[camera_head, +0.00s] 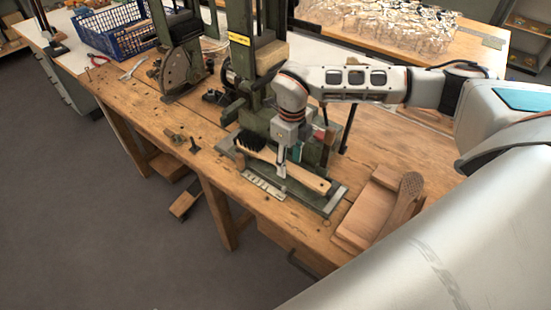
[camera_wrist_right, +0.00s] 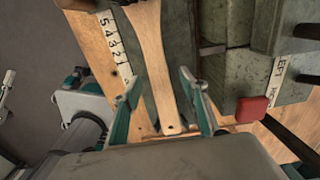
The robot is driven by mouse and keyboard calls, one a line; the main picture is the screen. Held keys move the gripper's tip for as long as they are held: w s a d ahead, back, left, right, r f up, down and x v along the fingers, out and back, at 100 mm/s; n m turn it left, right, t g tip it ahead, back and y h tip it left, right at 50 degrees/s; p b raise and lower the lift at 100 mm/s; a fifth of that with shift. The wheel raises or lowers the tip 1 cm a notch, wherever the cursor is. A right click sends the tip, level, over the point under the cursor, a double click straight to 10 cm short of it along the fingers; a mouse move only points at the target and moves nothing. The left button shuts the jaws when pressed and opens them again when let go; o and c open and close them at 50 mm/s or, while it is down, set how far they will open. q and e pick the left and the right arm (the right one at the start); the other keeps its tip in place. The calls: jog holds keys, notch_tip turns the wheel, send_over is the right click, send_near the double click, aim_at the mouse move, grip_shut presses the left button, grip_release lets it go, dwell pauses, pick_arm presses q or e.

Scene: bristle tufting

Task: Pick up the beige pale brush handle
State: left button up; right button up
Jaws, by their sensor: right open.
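The beige pale brush handle (camera_head: 312,180) lies flat on the machine's metal base (camera_head: 335,201) on the wooden workbench. Black bristles (camera_head: 250,141) show at its left end in the head view. My right gripper (camera_head: 282,168) points down over the handle. In the right wrist view, the handle (camera_wrist_right: 151,50) runs between the two spread teal fingers of the gripper (camera_wrist_right: 158,84), with a gap on each side. Its end with a small hole is close to the palm. The bristles are out of that view.
The green machine (camera_head: 240,60) stands right behind the brush. A white numbered scale (camera_head: 263,185) lies along the base's front. Wooden blocks (camera_head: 375,210) stand at the right. A blue crate (camera_head: 115,32), pliers and glassware (camera_head: 400,22) are farther back.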

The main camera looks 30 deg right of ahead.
jog(key=shift+f, duration=0.2)
grip_shut()
